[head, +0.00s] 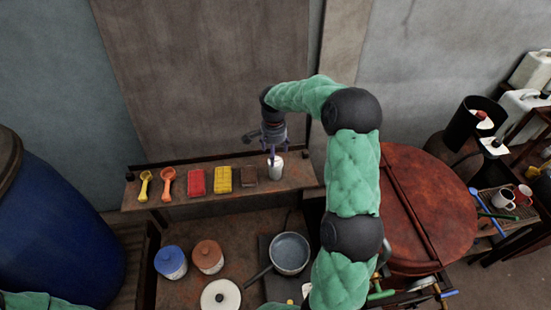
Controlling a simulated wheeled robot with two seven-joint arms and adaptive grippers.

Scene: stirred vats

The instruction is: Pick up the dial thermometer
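My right arm reaches up from the lower right, and its gripper (272,151) points down at the back shelf. It is just above a small whitish cup (276,171) at the shelf's right end. A thin purplish upright piece shows between the gripper and the cup; I cannot tell whether it belongs to the gripper or stands in the cup. I cannot make out the dial thermometer for certain. The fingers are too small and dark to show whether they are open or shut. My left gripper is out of view.
The shelf (210,200) also holds yellow and orange scoops (167,183), and red, yellow and brown blocks (222,179). Below stand blue-lidded (171,262) and orange-lidded jars (208,257), a saucepan (290,253) and a white lid (220,297). A rusty round vat top (430,205) is right.

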